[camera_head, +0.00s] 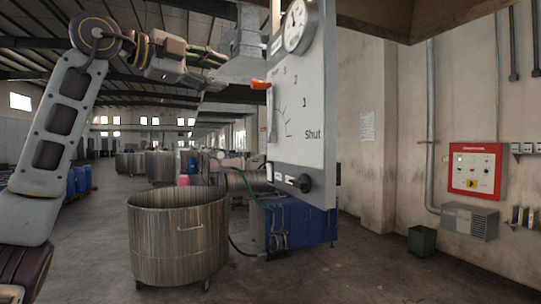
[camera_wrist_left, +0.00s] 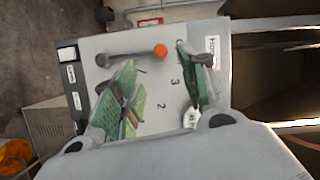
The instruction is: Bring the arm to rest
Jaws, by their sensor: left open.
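My left arm comes in from the left in the head view. Its gripper (camera_head: 208,67) is held in the air just left of a white control panel (camera_head: 318,100). The gripper is open, with nothing between its green-padded fingers. In the left wrist view, the open fingers (camera_wrist_left: 160,82) point at the panel face (camera_wrist_left: 155,105). A lever with an orange knob (camera_head: 261,85) sticks out from the panel's left side. The knob also shows in the left wrist view (camera_wrist_left: 160,51), beyond the fingers and seemingly apart from them. My right gripper is in neither view.
Below stand a large metal vat (camera_head: 178,240) and a blue machine (camera_head: 305,225). A red-framed box (camera_head: 475,171) hangs on the right wall. Open floor lies front right.

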